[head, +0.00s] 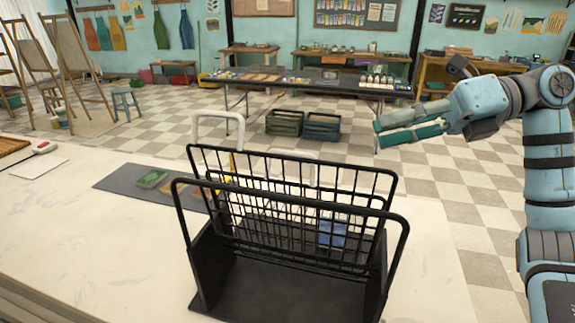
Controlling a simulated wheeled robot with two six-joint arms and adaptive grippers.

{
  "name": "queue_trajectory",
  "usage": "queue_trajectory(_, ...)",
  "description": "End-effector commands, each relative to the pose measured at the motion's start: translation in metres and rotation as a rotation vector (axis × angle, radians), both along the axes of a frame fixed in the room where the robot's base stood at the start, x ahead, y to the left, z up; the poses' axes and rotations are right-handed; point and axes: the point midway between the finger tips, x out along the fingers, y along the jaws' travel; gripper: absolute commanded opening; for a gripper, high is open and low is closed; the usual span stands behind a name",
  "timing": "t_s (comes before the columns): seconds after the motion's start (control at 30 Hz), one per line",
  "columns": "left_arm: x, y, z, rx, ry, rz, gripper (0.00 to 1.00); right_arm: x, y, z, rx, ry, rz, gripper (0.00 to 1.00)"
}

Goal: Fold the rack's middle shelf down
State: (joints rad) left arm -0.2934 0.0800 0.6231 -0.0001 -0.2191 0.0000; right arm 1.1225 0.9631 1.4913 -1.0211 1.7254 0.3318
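A black wire rack (280,292) stands on the white table, with a solid base, side panels and looped end frames. Its wire-grid shelf (290,180) stands up steeply between the side frames, its top edge high at the back. A front bar (290,203) crosses before the grid and hides part of it. My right gripper (379,134) is in the air above and right of the rack, pointing left, apart from it. Its teal fingers look open with a small gap, and nothing is between them. My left gripper is not in view.
The white table (80,240) is mostly clear at left. A grey mat (120,185) with a green soap bar (152,179) lies behind the rack. A blue item (332,232) shows through the grid. A white looped frame (218,117) stands behind. A wooden board (12,147) is far left.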

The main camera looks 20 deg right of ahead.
Motion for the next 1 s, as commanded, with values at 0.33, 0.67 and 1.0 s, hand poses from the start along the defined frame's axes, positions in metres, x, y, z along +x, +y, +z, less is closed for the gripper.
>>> queue_trajectory(0.33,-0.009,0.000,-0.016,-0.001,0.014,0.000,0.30,0.008,0.027,-0.022,-0.002,-0.002,0.002,0.27)
queue_trajectory(0.67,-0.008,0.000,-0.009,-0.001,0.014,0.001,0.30,0.034,0.105,-0.043,0.002,-0.001,0.002,0.27)
queue_trajectory(1.0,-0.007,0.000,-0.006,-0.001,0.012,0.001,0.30,0.043,0.133,-0.052,0.001,0.000,0.001,0.27)
